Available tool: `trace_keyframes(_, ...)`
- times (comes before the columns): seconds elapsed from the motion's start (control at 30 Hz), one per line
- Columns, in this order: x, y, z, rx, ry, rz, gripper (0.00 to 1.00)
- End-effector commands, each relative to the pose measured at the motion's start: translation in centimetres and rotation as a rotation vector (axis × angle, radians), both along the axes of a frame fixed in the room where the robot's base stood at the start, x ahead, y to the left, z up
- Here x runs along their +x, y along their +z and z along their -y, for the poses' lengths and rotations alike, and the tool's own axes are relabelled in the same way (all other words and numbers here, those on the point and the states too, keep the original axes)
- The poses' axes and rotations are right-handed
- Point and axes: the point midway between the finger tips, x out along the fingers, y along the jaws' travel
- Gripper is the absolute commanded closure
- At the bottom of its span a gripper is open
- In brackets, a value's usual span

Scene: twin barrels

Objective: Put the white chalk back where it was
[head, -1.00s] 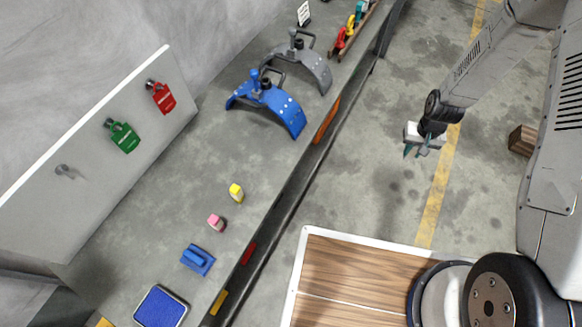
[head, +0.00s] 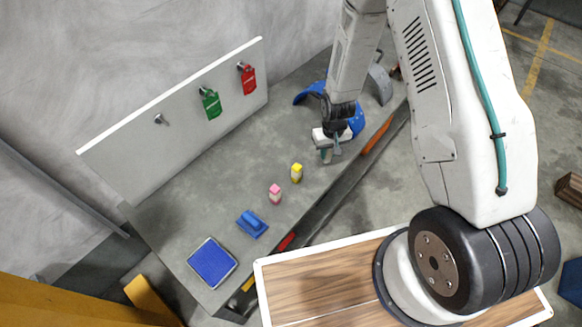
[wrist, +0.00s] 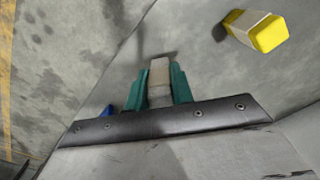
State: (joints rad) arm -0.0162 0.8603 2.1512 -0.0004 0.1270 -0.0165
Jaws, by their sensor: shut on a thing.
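My gripper (head: 327,155) hangs over the grey bench (head: 225,197), just beyond the yellow chalk in the head view. In the wrist view its two teal fingers are shut on the white chalk (wrist: 159,76), a pale block that sticks out past the fingertips. I cannot tell whether its end touches the bench. The yellow chalk (head: 297,173) stands close to my gripper; in the wrist view it is at the upper right (wrist: 257,30), apart from the fingers. The pink chalk (head: 275,194) stands beside the yellow one, nearer the blue eraser-like block.
A blue handled block (head: 252,223) and a blue pad (head: 212,263) lie at the bench's near end. Blue and grey arched pieces (head: 313,92) are behind my arm. A white board with a green tag (head: 211,104) and red tag (head: 248,79) stands along the back.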

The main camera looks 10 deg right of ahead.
Motion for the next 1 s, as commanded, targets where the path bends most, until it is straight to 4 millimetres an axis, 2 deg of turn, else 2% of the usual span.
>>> trace_keyframes(0.03,-1.9,0.2,-0.6,0.0,0.025,-0.005,1.0)
trace_keyframes(0.2,-8.4,1.1,-2.2,0.0,0.126,-0.004,1.0)
trace_keyframes(0.3,-11.3,1.7,-2.8,0.0,0.171,-0.002,1.0)
trace_keyframes(0.4,-12.4,2.0,-3.0,0.001,0.195,0.001,1.0)
trace_keyframes(0.47,-11.9,2.0,-3.0,0.001,0.2,0.003,1.0)
trace_keyframes(0.53,-10.5,1.9,-2.9,0.001,0.201,0.004,1.0)
trace_keyframes(0.8,-3.2,1.1,-2.5,0.001,0.202,0.003,1.0)
trace_keyframes(1.0,1.3,0.7,-2.2,0.001,0.202,0.002,1.0)
